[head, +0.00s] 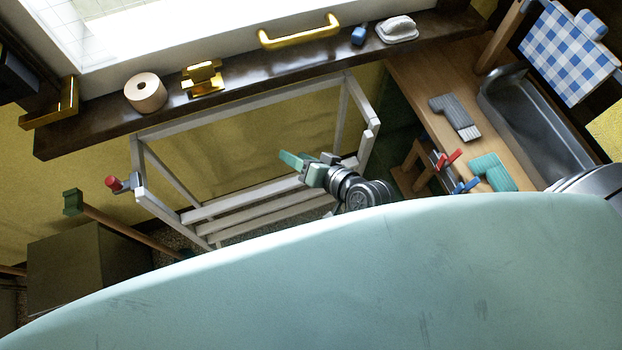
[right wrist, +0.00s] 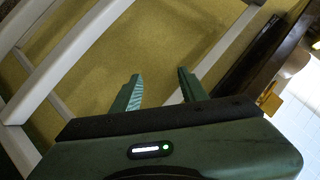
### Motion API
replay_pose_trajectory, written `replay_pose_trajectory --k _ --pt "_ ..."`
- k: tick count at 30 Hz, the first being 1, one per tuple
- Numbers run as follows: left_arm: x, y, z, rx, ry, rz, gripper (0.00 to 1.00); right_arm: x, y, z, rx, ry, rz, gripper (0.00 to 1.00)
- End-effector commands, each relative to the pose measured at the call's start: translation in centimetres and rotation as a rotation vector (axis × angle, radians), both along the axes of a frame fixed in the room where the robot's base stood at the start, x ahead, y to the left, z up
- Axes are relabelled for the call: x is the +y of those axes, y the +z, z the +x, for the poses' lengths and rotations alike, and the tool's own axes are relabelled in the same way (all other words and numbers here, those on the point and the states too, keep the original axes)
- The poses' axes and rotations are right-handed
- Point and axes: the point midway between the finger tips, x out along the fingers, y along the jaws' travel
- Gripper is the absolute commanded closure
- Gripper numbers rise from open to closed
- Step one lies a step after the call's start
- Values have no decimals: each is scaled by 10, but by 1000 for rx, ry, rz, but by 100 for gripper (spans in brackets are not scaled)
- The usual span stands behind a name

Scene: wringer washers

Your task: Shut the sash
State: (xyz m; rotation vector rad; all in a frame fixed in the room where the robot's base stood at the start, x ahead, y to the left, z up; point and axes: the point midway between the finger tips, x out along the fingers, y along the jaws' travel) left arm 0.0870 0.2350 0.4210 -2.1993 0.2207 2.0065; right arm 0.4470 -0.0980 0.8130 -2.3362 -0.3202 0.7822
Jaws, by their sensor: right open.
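The window (head: 130,30) is at the top left of the head view, with a white frame and bright panes. Its upper part is cut off, so I cannot tell how far the sash stands open. A brass bar handle (head: 300,32) shows at the frame's lower edge, above the dark sill (head: 235,95). A brass fitting (head: 203,78) sits on the sill to its left. My right gripper (head: 291,160) is open and empty, below the sill and in front of a white rack. Its two green fingers also show apart in the right wrist view (right wrist: 160,88). My left gripper is out of view.
The white slatted rack (head: 245,205) stands under the sill. A wooden counter (head: 420,75) with a metal basin (head: 535,120) is at the right.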

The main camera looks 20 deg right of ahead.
Motion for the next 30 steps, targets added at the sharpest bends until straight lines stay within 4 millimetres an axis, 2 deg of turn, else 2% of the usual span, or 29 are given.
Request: replay_pose_trajectory --k 6,12,30 --pt "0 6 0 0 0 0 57 -8 -31 -20 77 51 -127 57" --pt "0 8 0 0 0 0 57 -15 -48 -31 119 76 -197 57" --pt "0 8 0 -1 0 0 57 -17 -53 -34 132 82 -218 57"
